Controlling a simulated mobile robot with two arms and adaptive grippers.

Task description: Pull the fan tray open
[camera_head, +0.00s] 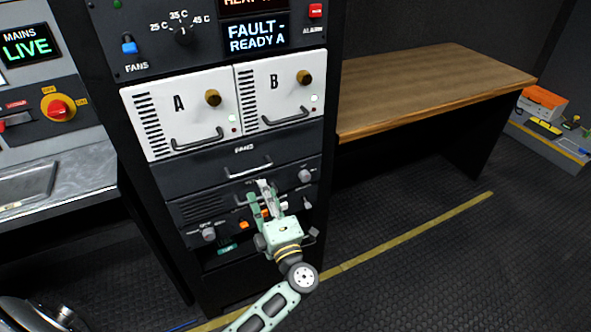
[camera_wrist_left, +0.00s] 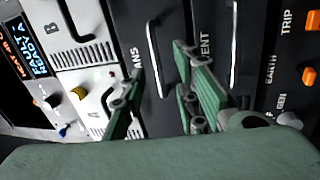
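The fan tray (camera_head: 200,177) is a dark drawer front labelled FANS in the rack, below the white A and B modules. It appears closed, flush with the rack. Its pale bar handle (camera_head: 248,168) shows above my left gripper (camera_head: 261,189). In the left wrist view the tray handle (camera_wrist_left: 153,58) lies across the gap between the spread green fingers of my left gripper (camera_wrist_left: 159,66). The fingers are open and hold nothing; whether they touch the panel cannot be told. My right gripper is not in view.
A similar handle (camera_wrist_left: 235,55) sits on the VENT panel just beneath the tray. White modules A (camera_head: 180,118) and B (camera_head: 277,90) with handles are above. A wooden desk (camera_head: 425,85) stands right of the rack. The floor (camera_head: 430,270) in front is clear.

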